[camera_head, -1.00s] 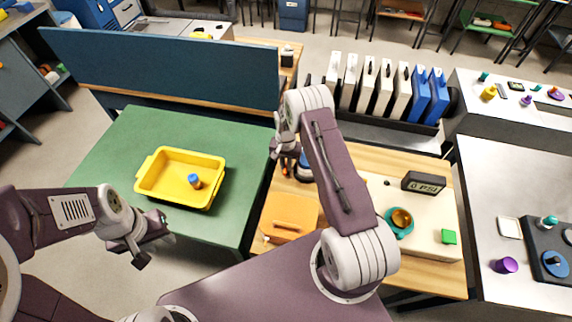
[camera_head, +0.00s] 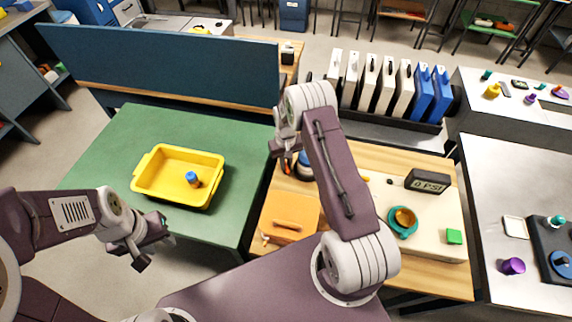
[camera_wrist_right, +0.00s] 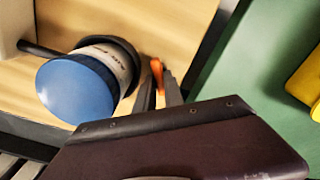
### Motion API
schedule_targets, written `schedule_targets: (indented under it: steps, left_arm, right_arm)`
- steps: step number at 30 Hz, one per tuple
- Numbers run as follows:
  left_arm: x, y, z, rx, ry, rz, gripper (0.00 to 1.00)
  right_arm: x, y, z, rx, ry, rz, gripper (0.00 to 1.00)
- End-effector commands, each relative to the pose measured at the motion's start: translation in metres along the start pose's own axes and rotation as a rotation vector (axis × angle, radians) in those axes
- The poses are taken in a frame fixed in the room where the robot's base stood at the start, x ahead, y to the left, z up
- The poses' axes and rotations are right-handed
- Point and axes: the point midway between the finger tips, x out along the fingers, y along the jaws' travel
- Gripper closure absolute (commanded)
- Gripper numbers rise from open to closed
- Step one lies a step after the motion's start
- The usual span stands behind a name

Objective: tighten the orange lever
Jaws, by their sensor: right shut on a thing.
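The orange lever (camera_wrist_right: 157,72) shows in the right wrist view as a small orange piece beside a white canister with a blue end (camera_wrist_right: 78,88). My right gripper (camera_wrist_right: 165,88) is shut on the lever, its dark fingers hiding part of it. In the head view my right gripper (camera_head: 281,158) is at the left edge of the wooden table, beside the canister (camera_head: 304,165); my own arm hides much of this area. My left gripper (camera_head: 154,243) is open and empty, in front of the green table.
A yellow tray (camera_head: 147,184) holding a blue-and-yellow piece (camera_head: 193,179) sits on the green table (camera_head: 120,135). The wooden table bears an orange box (camera_head: 291,216), a pressure display (camera_head: 428,181), a teal-and-orange part (camera_head: 403,221) and a green block (camera_head: 454,236). Blue and white cases (camera_head: 390,85) stand behind.

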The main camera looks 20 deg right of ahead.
Motion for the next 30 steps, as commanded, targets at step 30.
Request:
schedule_targets:
  steps: [30]
  left_arm:
    - [0.021,0.0,0.002,0.0,0.0,0.0,0.64]
  right_arm:
    - [0.0,-0.003,0.001,-0.877,0.002,0.001,1.0]
